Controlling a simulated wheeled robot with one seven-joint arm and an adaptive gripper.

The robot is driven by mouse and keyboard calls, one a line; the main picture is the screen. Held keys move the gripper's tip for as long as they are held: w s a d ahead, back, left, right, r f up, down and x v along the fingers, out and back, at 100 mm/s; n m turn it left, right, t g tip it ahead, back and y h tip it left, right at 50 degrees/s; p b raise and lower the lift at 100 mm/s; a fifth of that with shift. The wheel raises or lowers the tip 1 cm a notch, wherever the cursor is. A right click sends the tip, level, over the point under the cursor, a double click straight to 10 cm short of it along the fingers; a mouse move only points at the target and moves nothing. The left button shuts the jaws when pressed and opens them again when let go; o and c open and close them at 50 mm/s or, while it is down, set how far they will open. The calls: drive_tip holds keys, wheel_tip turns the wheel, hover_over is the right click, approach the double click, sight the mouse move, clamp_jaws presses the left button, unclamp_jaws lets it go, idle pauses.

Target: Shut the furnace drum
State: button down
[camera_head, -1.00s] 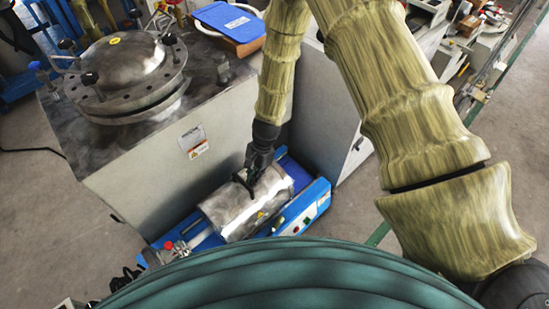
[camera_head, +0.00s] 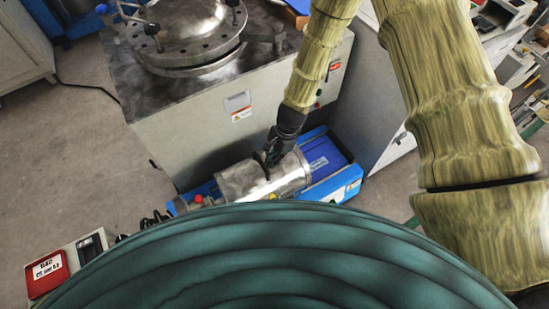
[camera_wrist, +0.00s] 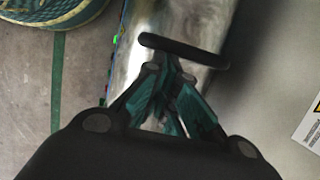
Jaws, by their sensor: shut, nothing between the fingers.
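The furnace drum (camera_head: 238,184) is a shiny silver cylinder lying on a blue base (camera_head: 338,181) in the lower middle of the head view. My gripper (camera_head: 268,160) points down at the drum's upper side. In the wrist view my gripper (camera_wrist: 172,82) is shut with nothing held, close over the bright metal drum (camera_wrist: 182,22). A dark rounded bar (camera_wrist: 185,51) crosses just beyond the fingers; whether they touch it I cannot tell. The drum's near side is partly hidden by my body, and I cannot tell whether its lid is fully closed.
A large grey cabinet (camera_head: 190,133) with a bolted round metal vessel (camera_head: 190,35) on top stands directly behind the drum. A red-labelled box (camera_head: 47,272) is at the lower left. Bare floor (camera_head: 60,145) lies to the left. Cluttered benches stand at the upper right.

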drive_tip(key=d, duration=0.1)
drive_tip(key=w+d+r, duration=0.1)
drive_tip(key=w+d+r+p, duration=0.1)
drive_tip(key=d, duration=0.1)
drive_tip(key=v, duration=0.8)
drive_tip(key=shift+r, duration=0.3)
drive_tip(key=s+d+f+n+h+p, duration=0.1)
drive_tip(key=s+d+n, duration=0.3)
drive_tip(key=s, duration=0.5)
drive_tip(key=s+d+f+n+t+h+p, duration=0.1)
drive_tip(key=s+d+f+n+p, duration=0.1)
drive_tip(key=s, duration=0.8)
drive_tip(key=s+d+f+n+h+p, duration=0.1)
drive_tip(key=s+d+f+n+p, duration=0.1)
drive_tip(key=s+d+n, duration=0.4)
drive_tip(key=s+d+p, duration=0.1)
drive_tip(key=s+d, duration=0.1)
drive_tip(key=s, duration=0.2)
drive_tip(key=shift+t, duration=0.3)
drive_tip(key=shift+s+f, duration=0.1)
